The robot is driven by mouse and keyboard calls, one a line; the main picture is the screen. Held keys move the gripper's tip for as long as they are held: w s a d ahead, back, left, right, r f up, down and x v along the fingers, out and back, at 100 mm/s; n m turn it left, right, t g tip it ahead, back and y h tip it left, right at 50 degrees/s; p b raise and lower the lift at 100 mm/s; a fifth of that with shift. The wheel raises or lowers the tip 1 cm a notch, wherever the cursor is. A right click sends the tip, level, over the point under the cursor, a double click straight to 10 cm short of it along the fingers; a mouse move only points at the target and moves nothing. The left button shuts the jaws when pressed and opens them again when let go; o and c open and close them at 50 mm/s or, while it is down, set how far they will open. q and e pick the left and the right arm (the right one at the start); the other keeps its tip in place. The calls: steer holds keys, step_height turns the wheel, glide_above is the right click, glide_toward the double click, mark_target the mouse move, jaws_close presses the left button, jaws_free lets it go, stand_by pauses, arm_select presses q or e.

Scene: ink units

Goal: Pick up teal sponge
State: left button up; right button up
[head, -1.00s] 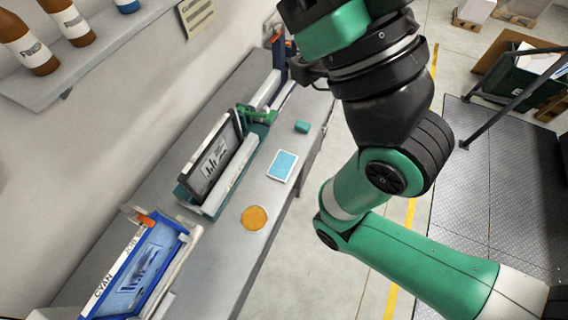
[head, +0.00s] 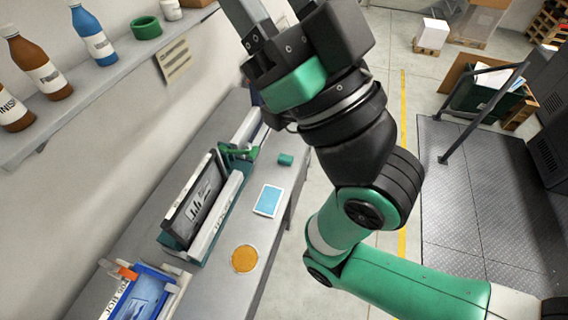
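The teal sponge (head: 285,159) is a small block lying on the grey bench near its right edge, beyond the blue-and-white card. My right gripper (head: 262,14) is at the top of the head view, on the arm that comes in from the lower right. It appears well above the bench, apart from the sponge. Its fingertips are cut off by the top of the picture, so I cannot tell if it is open or shut. My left gripper is out of view.
On the grey bench (head: 222,297) are a blue-and-white card (head: 268,200), an orange disc (head: 245,259), a teal-framed screen unit (head: 196,200) and a blue tray (head: 150,292). A wall shelf (head: 95,83) at left holds bottles and a green ring (head: 146,27). The bench around the sponge is clear.

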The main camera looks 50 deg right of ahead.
stand_by(0.4)
steer(key=o, duration=0.8)
